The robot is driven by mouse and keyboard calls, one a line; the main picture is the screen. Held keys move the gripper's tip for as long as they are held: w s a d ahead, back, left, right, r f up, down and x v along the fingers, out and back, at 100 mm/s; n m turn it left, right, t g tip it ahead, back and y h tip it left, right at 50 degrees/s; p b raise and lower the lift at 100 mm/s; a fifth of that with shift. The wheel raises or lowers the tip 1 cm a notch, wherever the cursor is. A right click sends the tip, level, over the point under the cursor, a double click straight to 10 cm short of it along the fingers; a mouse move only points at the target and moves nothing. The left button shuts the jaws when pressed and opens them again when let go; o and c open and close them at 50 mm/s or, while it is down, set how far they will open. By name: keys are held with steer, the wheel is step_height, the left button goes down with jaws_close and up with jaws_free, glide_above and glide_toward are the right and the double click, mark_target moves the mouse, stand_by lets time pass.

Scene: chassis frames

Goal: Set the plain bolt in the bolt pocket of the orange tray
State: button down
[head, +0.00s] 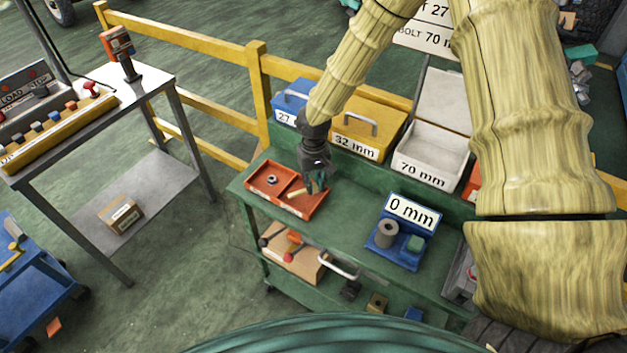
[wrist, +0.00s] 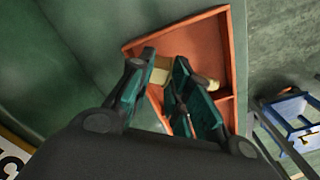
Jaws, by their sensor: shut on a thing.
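The orange tray (head: 262,201) lies on the green cart top and has two compartments. A grey nut (head: 271,180) lies in its left compartment. My gripper (head: 316,185) points down at the right compartment. Its teal fingers are shut on the tan plain bolt (head: 296,193). In the wrist view the bolt (wrist: 161,72) shows between the fingers (wrist: 165,68), over the tray (wrist: 200,35). A tan end also shows past the right finger. The fingers hide part of the bolt; whether it touches the tray floor I cannot tell.
Behind the tray stand a blue 27 box (head: 291,100), a yellow 32 mm box (head: 368,125) and an open white 70 mm box (head: 428,165). A blue tray (head: 400,258) with a grey cylinder and a 0 mm sign stands right. Green cart top (head: 345,222) between the trays is clear.

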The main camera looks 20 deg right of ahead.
steer(key=shift+f, duration=0.4)
steer(key=shift+f, duration=0.2)
steer(key=c, duration=1.3)
jaws_free()
steer(key=shift+r+b, duration=1.5)
steer(key=shift+r, duration=4.7)
